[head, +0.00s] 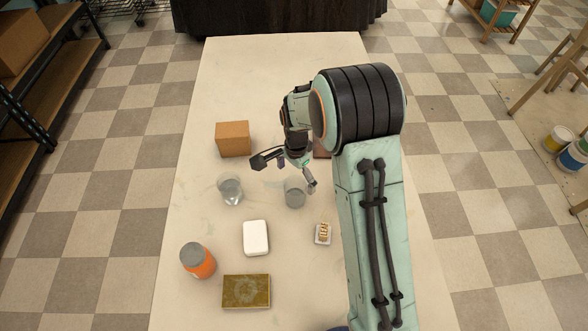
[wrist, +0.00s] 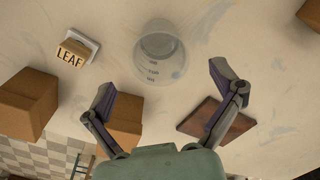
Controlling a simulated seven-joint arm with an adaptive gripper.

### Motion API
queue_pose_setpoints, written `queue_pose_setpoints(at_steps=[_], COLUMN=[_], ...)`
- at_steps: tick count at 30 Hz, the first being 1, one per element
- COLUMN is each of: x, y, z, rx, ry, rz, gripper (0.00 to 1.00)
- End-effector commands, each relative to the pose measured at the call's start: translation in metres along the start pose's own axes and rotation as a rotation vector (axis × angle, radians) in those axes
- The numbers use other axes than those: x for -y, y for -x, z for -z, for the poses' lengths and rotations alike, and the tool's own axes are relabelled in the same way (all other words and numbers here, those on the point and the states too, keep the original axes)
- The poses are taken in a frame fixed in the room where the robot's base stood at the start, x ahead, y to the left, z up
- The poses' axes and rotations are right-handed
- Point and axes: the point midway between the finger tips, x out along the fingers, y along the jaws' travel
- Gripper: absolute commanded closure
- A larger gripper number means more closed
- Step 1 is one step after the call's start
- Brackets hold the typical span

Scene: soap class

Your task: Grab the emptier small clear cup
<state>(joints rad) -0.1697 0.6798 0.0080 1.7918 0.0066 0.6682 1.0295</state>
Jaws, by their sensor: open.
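Two small clear cups stand upright on the pale table in the head view. The left cup (head: 230,189) is apart from my gripper. The right cup (head: 294,192) stands just in front of my gripper (head: 284,175). Both cups look greyish low down, and I cannot tell their fill levels apart for sure. In the wrist view one clear cup (wrist: 160,50) with dark marks on it shows just beyond the fingertips, centred between them. My gripper (wrist: 163,84) is open, with its fingers spread wide and nothing between them.
A cardboard box (head: 233,138) stands behind the left cup. The wrist view shows brown boxes (wrist: 25,103) and a flat brown block (wrist: 216,120).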

Motion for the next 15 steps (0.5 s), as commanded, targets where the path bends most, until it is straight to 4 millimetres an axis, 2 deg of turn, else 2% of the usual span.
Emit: queue_pose_setpoints(at_steps=[9, 15], x=[-0.001, -0.001], y=[-0.048, -0.064], z=[-0.002, -0.002], rx=[0.002, 0.001], ry=[0.004, 0.004], rz=[-0.004, -0.003], gripper=[0.08, 0.08])
